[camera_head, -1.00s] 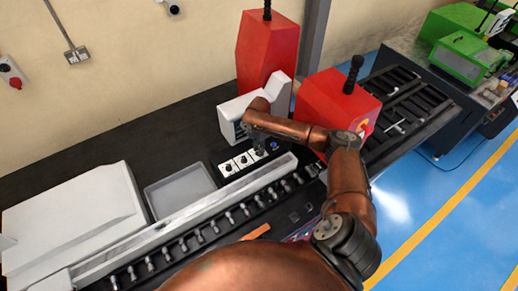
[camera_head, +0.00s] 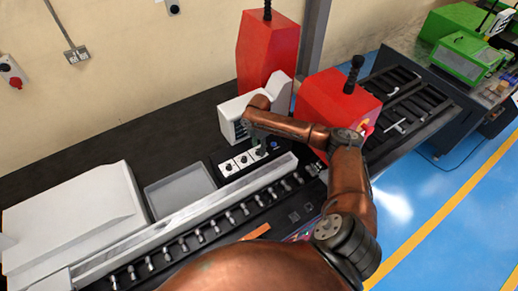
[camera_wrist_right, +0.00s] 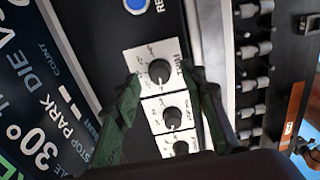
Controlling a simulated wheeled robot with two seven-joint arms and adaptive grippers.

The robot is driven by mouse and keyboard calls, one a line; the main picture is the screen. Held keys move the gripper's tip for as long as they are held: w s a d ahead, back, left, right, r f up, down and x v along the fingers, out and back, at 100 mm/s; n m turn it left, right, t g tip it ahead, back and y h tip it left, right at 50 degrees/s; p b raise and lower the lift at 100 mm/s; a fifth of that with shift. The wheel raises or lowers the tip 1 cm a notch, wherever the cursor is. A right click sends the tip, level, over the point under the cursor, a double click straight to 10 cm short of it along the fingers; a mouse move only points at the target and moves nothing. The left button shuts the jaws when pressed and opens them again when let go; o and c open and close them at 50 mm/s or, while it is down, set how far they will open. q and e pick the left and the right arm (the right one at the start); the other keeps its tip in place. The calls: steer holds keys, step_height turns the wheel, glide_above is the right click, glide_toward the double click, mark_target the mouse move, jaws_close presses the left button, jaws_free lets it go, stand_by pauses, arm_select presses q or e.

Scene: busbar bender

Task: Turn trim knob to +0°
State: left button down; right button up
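Three black knobs on white square dial plates sit in a row on the bender's dark panel. In the right wrist view the end knob (camera_wrist_right: 158,71) lies between my gripper's fingertips; its plate's label may read TRIM but is too small to be sure. The middle knob (camera_wrist_right: 172,118) and the third knob (camera_wrist_right: 181,148) lie nearer the palm. My right gripper (camera_wrist_right: 164,79) is open, with one dark green finger on each side of the end knob; contact cannot be told. In the head view my right gripper (camera_head: 260,146) is small beside the plates. My left gripper is out of view.
A display (camera_wrist_right: 40,110) showing 30° stands beside the knobs, with a blue button (camera_wrist_right: 136,4) past the end knob. A pale rail (camera_head: 190,215) and a row of rollers run alongside. Red housings (camera_head: 268,50) stand behind, and a grey tray (camera_head: 180,190) lies left.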

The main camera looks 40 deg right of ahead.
step_height(320, 180, up, 11)
stand_by(0.3)
steer(key=shift+f, duration=0.15)
stand_by(0.3)
